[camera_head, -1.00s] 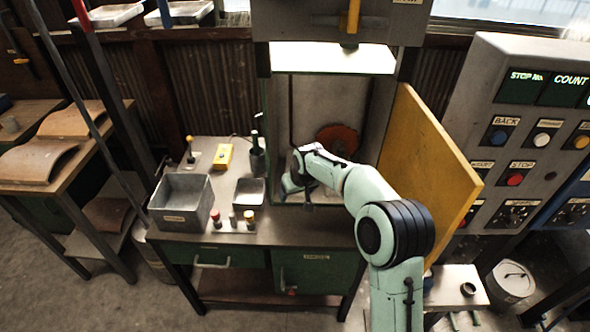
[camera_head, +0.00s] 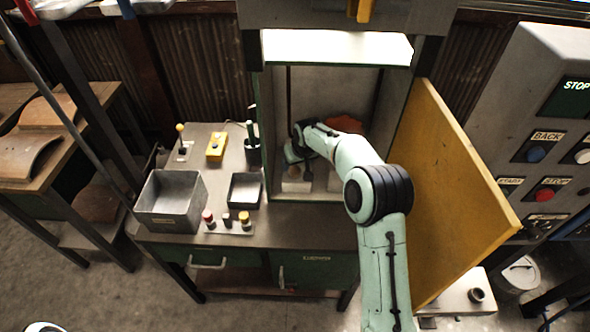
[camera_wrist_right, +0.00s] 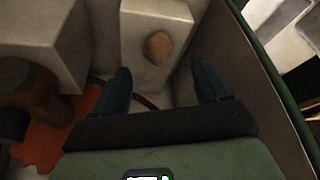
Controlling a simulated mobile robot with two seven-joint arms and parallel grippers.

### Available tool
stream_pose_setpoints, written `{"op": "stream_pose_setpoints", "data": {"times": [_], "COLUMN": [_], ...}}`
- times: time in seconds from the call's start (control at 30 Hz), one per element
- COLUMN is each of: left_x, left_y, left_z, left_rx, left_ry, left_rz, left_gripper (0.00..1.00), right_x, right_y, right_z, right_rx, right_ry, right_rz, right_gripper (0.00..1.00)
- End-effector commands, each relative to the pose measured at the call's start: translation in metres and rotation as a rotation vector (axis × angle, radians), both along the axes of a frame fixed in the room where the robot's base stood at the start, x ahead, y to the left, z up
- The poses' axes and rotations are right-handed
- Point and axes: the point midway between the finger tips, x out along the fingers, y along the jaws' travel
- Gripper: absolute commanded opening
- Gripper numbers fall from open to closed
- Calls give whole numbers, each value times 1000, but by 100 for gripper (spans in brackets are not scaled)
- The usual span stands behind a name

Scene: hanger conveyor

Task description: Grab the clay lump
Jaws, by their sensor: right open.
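The clay lump (camera_wrist_right: 157,47) is a small brown, rounded piece. In the right wrist view it sits on the top of a pale block (camera_wrist_right: 155,18). My right gripper (camera_wrist_right: 160,66) is open, with its two dark fingers apart. The lump lies just beyond the fingertips, roughly centred between them, and nothing is held. In the head view my right arm reaches into the open cabinet (camera_head: 335,80). My left gripper is not in view.
The cabinet's yellow door (camera_head: 455,190) stands open close to the right of my arm. An orange disc (camera_head: 345,123) is at the cabinet's back. Another pale block (camera_wrist_right: 45,35) stands left in the wrist view. A grey bin (camera_head: 172,220) and small tray (camera_head: 244,203) are left of the cabinet.

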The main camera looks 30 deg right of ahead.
Motion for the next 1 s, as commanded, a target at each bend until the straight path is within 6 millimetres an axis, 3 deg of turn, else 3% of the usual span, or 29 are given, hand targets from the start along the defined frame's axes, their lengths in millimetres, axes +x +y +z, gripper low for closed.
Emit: {"op": "stream_pose_setpoints", "data": {"times": [0.23, 0.5, 0.8, 0.87, 1.0], "left_x": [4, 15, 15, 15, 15], "left_y": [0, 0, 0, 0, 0], "left_z": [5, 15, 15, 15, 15], "left_rx": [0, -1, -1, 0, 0], "left_ry": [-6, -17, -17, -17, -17], "left_rz": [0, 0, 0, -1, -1], "left_gripper": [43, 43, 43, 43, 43], "right_x": [7, 19, 21, 21, 21], "right_y": [-2, -7, -8, -8, -8], "right_z": [-17, -52, -58, -58, -58], "right_rx": [0, 1, 1, 1, 1], "right_ry": [0, -1, -2, -2, -1], "right_rz": [0, 0, 0, 0, 0], "right_gripper": [74, 74, 74, 58, 13]}}
